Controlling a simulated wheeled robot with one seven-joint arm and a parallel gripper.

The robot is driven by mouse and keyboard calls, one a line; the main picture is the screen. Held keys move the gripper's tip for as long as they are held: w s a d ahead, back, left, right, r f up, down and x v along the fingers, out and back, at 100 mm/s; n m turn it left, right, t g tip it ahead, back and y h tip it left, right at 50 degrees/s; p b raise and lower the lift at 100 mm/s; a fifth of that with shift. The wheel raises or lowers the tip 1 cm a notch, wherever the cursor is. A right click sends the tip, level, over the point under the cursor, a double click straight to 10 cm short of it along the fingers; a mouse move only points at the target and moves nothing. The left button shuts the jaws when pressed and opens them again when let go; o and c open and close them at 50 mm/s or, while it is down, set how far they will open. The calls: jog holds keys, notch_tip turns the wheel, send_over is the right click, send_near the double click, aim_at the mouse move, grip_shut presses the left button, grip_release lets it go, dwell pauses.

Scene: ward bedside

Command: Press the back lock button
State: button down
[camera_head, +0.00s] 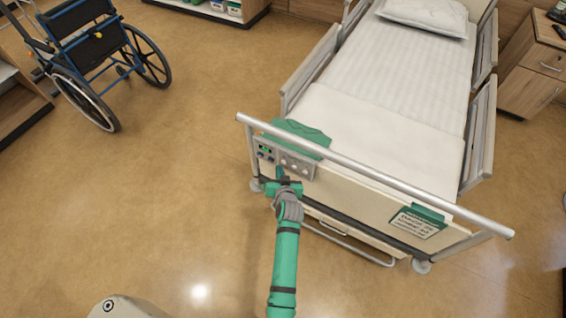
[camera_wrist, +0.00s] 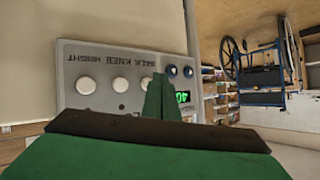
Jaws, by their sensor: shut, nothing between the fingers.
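The grey control panel (camera_head: 301,169) is on the foot board of the bed, at its left end. It fills the middle of the wrist view (camera_wrist: 68,62), with labels upside down reading back, knee and height. A small dark button (camera_wrist: 121,107) shows below the knee knob. My gripper (camera_head: 280,171) is shut and empty, its green fingers (camera_wrist: 160,98) in front of the panel's back column. I cannot tell whether the fingertips touch the panel.
Two dark blue buttons (camera_wrist: 180,71) and a green lit display (camera_wrist: 182,97) sit beside the fingers. A metal rail (camera_head: 350,165) runs above the panel. A green cloth (camera_head: 300,135) lies behind it. A wheelchair (camera_head: 95,60) stands far left; the floor between is clear.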

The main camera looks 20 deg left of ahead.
jog(key=shift+w, duration=0.1)
dwell(0.3)
jog(key=shift+d, duration=0.15)
jog(key=shift+s, duration=0.2)
dwell(0.5)
jog(key=shift+w, duration=0.15)
jog(key=shift+w, duration=0.4)
